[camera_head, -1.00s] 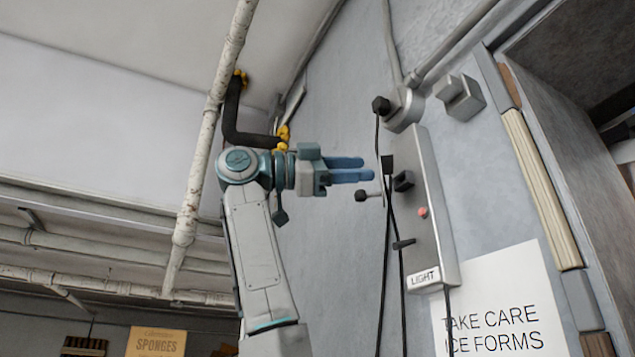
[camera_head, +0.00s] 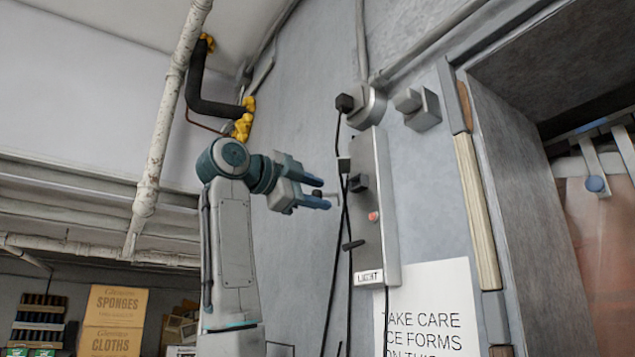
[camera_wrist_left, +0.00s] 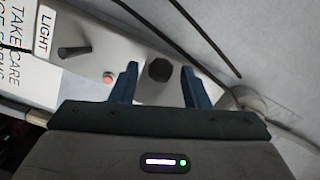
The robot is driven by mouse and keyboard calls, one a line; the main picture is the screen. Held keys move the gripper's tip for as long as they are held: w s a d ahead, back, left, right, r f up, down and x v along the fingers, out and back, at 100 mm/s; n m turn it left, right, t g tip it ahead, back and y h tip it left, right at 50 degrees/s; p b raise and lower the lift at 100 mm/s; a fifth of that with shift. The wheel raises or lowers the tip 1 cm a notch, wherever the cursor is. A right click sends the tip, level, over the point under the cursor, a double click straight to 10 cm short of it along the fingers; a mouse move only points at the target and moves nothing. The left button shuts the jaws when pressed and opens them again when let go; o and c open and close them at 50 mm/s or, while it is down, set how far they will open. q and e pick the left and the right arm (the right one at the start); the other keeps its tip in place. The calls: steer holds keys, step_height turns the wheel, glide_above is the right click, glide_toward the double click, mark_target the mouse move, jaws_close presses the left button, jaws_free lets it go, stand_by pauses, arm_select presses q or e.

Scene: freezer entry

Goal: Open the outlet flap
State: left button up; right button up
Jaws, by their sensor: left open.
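A tall grey metal panel (camera_head: 378,235) with a "LIGHT" label is fixed to the wall. On its upper part is a dark block (camera_head: 357,183), which looks like the outlet flap; I cannot tell its hinge side. My left gripper (camera_head: 327,193) is open just left of it, with its blue fingers pointing at the panel. In the left wrist view the dark, roughly six-sided block (camera_wrist_left: 160,69) shows between the open fingertips (camera_wrist_left: 160,72). I see no contact with it. My right gripper is in neither view.
A red button (camera_head: 373,217) and a black lever (camera_head: 353,245) sit lower on the panel. Black cables (camera_head: 334,270) hang along its left side. A round fitting with a black plug (camera_head: 345,103) is above. A doorway opens at the right.

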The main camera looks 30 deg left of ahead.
arm_select(q)
steer(key=shift+w+d, duration=0.1)
steer(key=shift+w, duration=0.25)
steer(key=shift+w+f, duration=0.1)
steer(key=shift+w, duration=0.15)
steer(key=shift+w+a+f, duration=0.15)
steer(key=shift+w+a, duration=0.05)
steer(key=shift+a, duration=0.2)
steer(key=shift+c, duration=0.4)
steer(key=shift+s+d, duration=0.1)
steer(key=shift+s, duration=0.05)
jaws_close()
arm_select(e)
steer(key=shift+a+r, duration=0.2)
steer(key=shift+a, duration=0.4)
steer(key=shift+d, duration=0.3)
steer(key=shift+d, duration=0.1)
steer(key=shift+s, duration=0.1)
